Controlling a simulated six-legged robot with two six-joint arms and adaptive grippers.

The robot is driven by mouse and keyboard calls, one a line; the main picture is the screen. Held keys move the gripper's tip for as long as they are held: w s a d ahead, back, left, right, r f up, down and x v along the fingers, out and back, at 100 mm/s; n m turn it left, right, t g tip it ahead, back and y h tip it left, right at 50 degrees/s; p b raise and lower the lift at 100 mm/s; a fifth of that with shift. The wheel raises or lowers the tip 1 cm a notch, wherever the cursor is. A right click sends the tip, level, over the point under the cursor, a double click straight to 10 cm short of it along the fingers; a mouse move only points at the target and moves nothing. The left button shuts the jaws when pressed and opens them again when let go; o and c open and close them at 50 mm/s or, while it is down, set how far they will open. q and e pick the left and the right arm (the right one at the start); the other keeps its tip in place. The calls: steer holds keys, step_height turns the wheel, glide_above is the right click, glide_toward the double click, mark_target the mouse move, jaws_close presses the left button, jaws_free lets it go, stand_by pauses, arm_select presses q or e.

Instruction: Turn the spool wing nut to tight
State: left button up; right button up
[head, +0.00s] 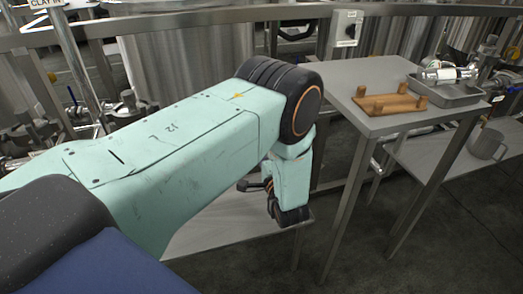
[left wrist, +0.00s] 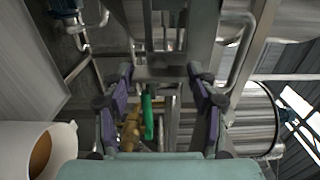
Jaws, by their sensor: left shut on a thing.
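My left arm crosses the head view from the left, and its wrist points down beside a low grey bench. My left gripper (head: 255,186) is partly hidden there behind my own wrist. In the left wrist view the two fingers of the left gripper (left wrist: 160,76) stand wide apart, shut on a grey metal piece (left wrist: 163,73) between their tips. I cannot tell whether this piece is the spool wing nut. A green handle (left wrist: 147,116) and a brass fitting (left wrist: 131,132) show beyond, between the fingers. My right gripper is not in view.
A steel table (head: 375,127) stands at the right with a wooden rack (head: 392,104), a grey tray (head: 465,99) and a metal and glass fitting (head: 446,75). Tanks and pipes fill the back.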

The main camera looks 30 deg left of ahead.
arm_select(q)
steer(key=shift+f, duration=0.1)
steer(key=o, duration=1.1)
steer(key=shift+o, duration=0.2)
steer(key=v, duration=0.7)
steer(key=shift+s+d, duration=0.15)
steer(key=shift+s, duration=0.05)
steer(key=x, duration=0.7)
steer(key=shift+w, duration=0.2)
